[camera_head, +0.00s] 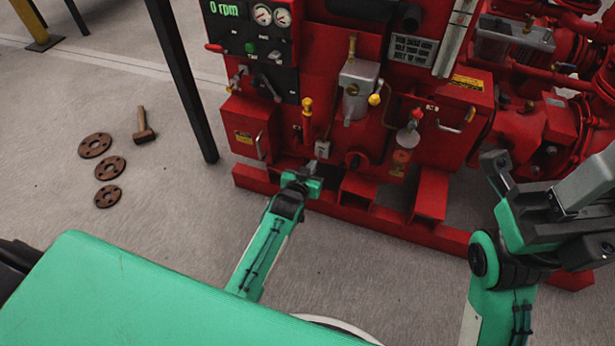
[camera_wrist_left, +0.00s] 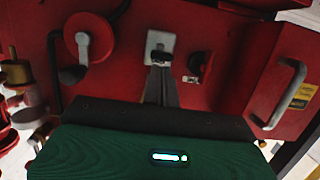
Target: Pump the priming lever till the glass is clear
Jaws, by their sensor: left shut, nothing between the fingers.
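A grey metal block (camera_head: 358,85) on the red pumpset carries a yellow-knobbed part (camera_head: 374,99) on its right; I cannot tell whether this is the priming lever. An orange-red bowl (camera_head: 402,157), perhaps the glass, hangs lower right; I cannot tell if it is clear. My left gripper (camera_head: 318,167) is shut and empty, just below a small grey switch plate (camera_head: 322,149). In the left wrist view, its fingers (camera_wrist_left: 160,86) point at that plate (camera_wrist_left: 160,47); contact cannot be told. My right gripper (camera_head: 497,168) is at the right, apart from the panel; its jaws are unclear.
A yellow-topped valve (camera_head: 307,106) stands above left of my left gripper. A handled red box (camera_head: 250,128) is left of it, and another (camera_head: 455,122) is right. Brown flanges (camera_head: 110,167) and a mallet (camera_head: 144,128) lie on the floor. A dark post (camera_head: 185,80) stands left.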

